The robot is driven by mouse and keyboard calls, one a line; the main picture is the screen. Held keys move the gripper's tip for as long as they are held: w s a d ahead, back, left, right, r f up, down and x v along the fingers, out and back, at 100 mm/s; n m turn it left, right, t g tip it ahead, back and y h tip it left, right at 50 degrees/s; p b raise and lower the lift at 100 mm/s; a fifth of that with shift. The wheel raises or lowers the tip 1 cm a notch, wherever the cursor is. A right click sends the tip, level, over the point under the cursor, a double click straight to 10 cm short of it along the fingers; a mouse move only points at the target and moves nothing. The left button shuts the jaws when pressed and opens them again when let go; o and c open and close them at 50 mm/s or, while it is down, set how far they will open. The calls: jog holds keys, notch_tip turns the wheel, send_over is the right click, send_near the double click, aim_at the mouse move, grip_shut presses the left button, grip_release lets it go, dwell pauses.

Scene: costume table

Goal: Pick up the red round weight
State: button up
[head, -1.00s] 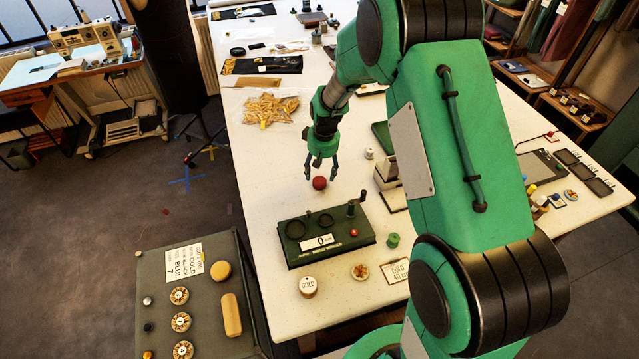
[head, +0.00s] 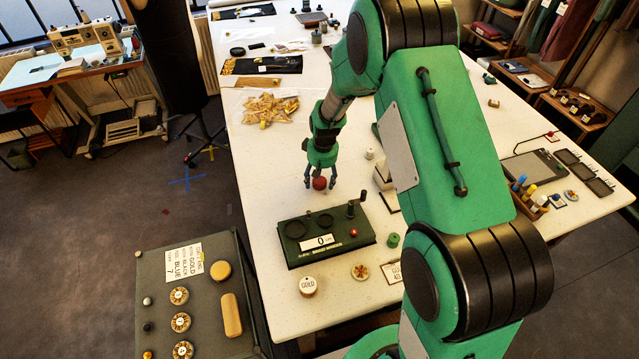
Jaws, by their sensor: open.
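The red round weight (head: 320,183) stands on the white table, just behind the dark green counter box. My gripper (head: 320,184) points down over it with its fingers open. One finger is on the left side of the weight and one on the right. The fingertips reach about the weight's height. I cannot tell whether they touch it.
The green box (head: 290,255) with a "0" display and a crank stands in front of the weight. A small pale knob (head: 370,153) and a white-and-dark device (head: 384,176) are to the right. A bag of gold pieces (head: 268,107) lies behind left. Table left of the weight is clear.

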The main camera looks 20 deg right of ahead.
aim_at(320, 180)
jog(key=c, duration=1.5)
jog(key=shift+c, duration=0.2)
jog(key=shift+r, duration=0.15)
notch_tip(320, 180, up, 10)
